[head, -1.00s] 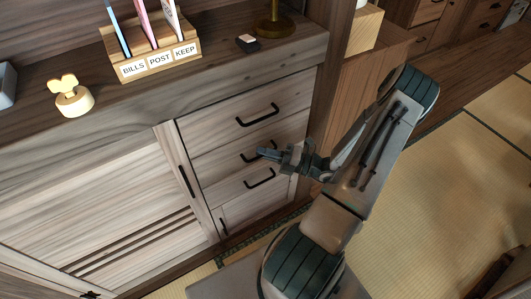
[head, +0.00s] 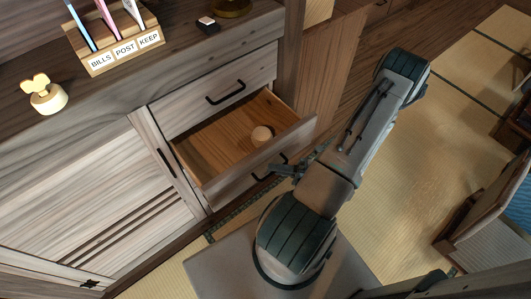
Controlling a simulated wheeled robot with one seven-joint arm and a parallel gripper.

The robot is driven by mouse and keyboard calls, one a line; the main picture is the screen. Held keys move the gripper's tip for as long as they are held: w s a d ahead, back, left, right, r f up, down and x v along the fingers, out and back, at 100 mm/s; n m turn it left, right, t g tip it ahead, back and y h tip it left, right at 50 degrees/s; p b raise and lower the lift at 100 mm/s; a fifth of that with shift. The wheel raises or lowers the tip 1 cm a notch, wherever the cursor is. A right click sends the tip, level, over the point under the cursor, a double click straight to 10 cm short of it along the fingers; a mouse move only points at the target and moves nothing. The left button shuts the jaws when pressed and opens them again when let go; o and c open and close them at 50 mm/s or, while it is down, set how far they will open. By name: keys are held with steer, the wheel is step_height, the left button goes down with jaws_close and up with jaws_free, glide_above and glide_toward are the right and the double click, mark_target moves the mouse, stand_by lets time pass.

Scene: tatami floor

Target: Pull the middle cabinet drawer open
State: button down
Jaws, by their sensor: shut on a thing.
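The middle drawer (head: 206,152) of the wooden cabinet is pulled well out, and its bare wood inside shows. The drawer front has a dark bar handle (head: 259,178). My gripper (head: 279,169) is at that handle, shut on it, and partly covers it. The top drawer (head: 215,97) above is closed, with its own dark handle (head: 226,93). The drawer below is hidden behind the open one.
On the cabinet top stand a letter rack (head: 112,44) marked BILLS, POST and KEEP, a wooden figure (head: 46,94) and a small dark block (head: 208,24). A sliding door (head: 95,200) is left of the drawers. Open tatami (head: 430,150) lies to the right.

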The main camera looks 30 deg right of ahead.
steer(key=s, duration=0.6)
steer(key=shift+d, duration=0.4)
steer(key=c, duration=1.5)
jaws_free()
steer(key=shift+c, duration=0.2)
steer(key=v, duration=1.3)
steer(key=shift+s+d, duration=0.25)
steer(key=shift+d, duration=0.05)
